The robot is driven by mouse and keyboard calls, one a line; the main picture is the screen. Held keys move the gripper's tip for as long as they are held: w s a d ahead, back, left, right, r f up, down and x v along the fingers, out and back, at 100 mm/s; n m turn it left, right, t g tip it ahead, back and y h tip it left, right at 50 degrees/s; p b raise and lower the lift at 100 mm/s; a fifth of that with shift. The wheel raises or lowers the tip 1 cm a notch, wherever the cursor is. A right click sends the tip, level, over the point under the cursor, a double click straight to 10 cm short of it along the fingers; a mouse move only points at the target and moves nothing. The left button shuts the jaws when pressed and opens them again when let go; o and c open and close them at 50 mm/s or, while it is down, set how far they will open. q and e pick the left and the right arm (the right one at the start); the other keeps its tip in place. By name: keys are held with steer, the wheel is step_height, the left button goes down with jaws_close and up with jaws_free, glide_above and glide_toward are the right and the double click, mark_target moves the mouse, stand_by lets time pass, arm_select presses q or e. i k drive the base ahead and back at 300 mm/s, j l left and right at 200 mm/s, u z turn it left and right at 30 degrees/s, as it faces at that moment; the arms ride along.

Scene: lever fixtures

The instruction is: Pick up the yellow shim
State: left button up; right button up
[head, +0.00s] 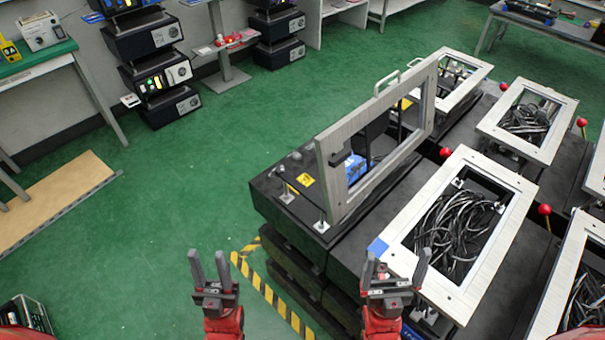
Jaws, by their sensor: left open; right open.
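No piece in view can be told for sure as the yellow shim. A small yellow patch (305,180) shows on the black fixture top, left of the raised frame; it may be a label or a loose piece. Another yellow spot (406,104) shows through the raised frame (330,172). My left gripper (208,262) is open and empty over the green floor, below and left of the fixtures. My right gripper (396,264) is open, in front of the near left corner of a flat white frame (405,262), with no object seen between its fingers.
Several fixtures with white frames, dark cables (455,235) and red knobs (446,152) fill the right. A blue patch (378,248) marks the near frame's corner. Yellow-black tape (270,292) lies beside the fixture. The green floor (170,220) at left is mostly clear.

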mark_target(305, 179)
steer(key=k+z, duration=0.1)
steer(key=k, duration=1.1)
steer(key=z, duration=1.9)
steer(key=j, duration=2.05)
steer(key=j+z, duration=0.1)
steer(key=j, duration=3.95)
steer(key=z, duration=0.05)
